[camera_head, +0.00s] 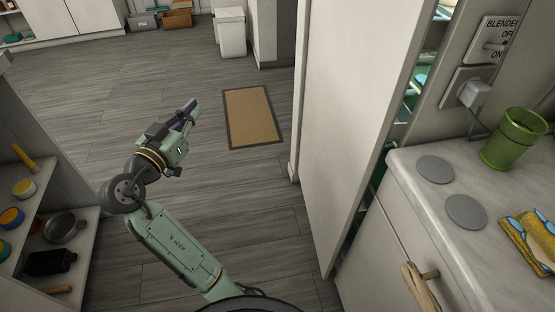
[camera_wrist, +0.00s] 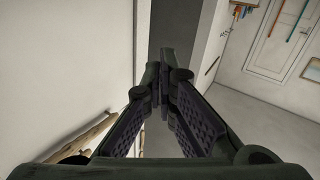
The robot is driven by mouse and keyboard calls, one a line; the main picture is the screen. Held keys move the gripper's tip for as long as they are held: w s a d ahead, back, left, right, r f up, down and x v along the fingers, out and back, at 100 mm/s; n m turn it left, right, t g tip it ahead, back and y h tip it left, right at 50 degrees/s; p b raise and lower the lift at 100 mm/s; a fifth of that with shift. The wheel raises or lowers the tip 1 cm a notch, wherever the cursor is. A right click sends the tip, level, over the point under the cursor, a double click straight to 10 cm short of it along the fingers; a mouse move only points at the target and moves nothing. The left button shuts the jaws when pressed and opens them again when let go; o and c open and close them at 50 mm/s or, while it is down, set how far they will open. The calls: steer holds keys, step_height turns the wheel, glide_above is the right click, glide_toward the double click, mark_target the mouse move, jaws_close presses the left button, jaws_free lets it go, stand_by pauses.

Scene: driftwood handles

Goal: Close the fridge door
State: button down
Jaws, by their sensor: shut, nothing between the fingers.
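The fridge door (camera_head: 360,90) is the tall white panel right of centre in the head view. It stands ajar; shelves with green items (camera_head: 412,88) show through the gap along its right edge. Its handle cannot be made out in the head view. My gripper (camera_head: 192,108) is over the floor, left of the door and clearly apart from it. In the wrist view the fingertips of my gripper (camera_wrist: 164,82) are together with nothing between them. A pale panel (camera_wrist: 70,60) fills the left of that view, with driftwood handles (camera_wrist: 75,137) at lower left; I cannot tell which panel it is.
Open shelves (camera_head: 45,240) stand at left. A tan mat (camera_head: 252,115) lies on the floor between my gripper and the door. The middle floor is otherwise open.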

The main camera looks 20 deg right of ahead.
steer(key=s+d+f+m+g+h, duration=0.3)
steer(key=s+d+g, duration=0.1)
steer(key=d, duration=0.2)
steer(key=s+d+f+m+g+h, duration=0.3)
steer(key=d+m+g, duration=0.1)
steer(key=d+g, duration=0.15)
steer(key=m+g, duration=0.6)
steer(key=g, duration=0.2)
glide_toward(360, 171)
steer(key=shift+h, duration=0.4)
steer(key=d+p, duration=0.1)
steer(key=d, duration=0.2)
steer(key=s+d+p, duration=0.1)
steer(key=d+p, duration=0.1)
steer(key=d, duration=0.1)
steer(key=shift+s+d+f, duration=0.15)
steer(key=shift+s+f, duration=0.05)
steer(key=shift+d+f, duration=0.1)
steer(key=shift+d, duration=0.15)
